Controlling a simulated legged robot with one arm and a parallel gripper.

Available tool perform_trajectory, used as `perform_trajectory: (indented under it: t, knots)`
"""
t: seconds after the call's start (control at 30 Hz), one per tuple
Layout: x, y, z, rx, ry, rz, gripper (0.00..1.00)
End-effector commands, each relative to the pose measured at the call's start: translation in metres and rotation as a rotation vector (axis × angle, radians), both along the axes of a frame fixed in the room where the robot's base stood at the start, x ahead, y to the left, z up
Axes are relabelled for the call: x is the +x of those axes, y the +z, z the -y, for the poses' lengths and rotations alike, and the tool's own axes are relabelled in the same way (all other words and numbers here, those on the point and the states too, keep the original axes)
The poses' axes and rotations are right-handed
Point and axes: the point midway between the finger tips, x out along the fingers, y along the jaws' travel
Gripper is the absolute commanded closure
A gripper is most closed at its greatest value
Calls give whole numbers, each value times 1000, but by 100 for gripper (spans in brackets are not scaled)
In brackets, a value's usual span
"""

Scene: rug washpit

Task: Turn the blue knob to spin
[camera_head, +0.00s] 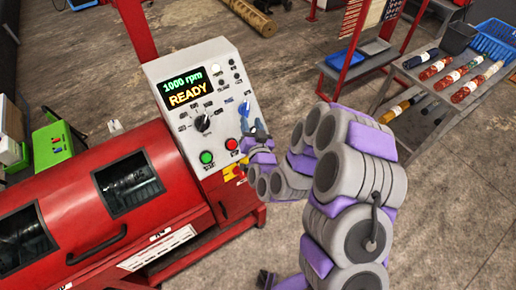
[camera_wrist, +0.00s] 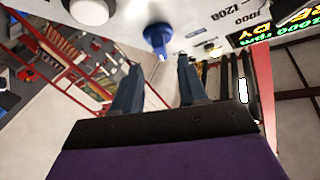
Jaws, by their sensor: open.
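The blue knob (camera_head: 243,108) is on the right side of the sloped grey control panel (camera_head: 185,68). In the wrist view the blue knob (camera_wrist: 157,38) is at the top centre, just beyond my fingertips and roughly in line with the gap between them. My gripper (camera_wrist: 160,64) is open and empty, its two dark fingers apart and not visibly touching the knob. In the head view my gripper (camera_head: 257,128) is close to the panel's right edge, just below and right of the knob. The display (camera_head: 186,88) reads "1000 rpm READY".
The panel also carries a black dial (camera_head: 203,123), a green button (camera_head: 207,157), a red button (camera_head: 231,144) and a yellow-red switch (camera_head: 234,172). The red drum machine (camera_head: 75,190) is at the left.

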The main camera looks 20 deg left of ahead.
Motion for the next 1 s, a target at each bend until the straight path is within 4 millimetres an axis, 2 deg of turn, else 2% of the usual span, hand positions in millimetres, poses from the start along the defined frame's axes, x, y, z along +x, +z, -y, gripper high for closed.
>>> perform_trajectory:
  t: [0.07,0.87,1.0]
  knots:
    - [-1,5,0,-3,-1,-1,57]
    - [-25,4,12,-1,5,-6,57]
    - [-31,-6,18,-5,2,-20,57]
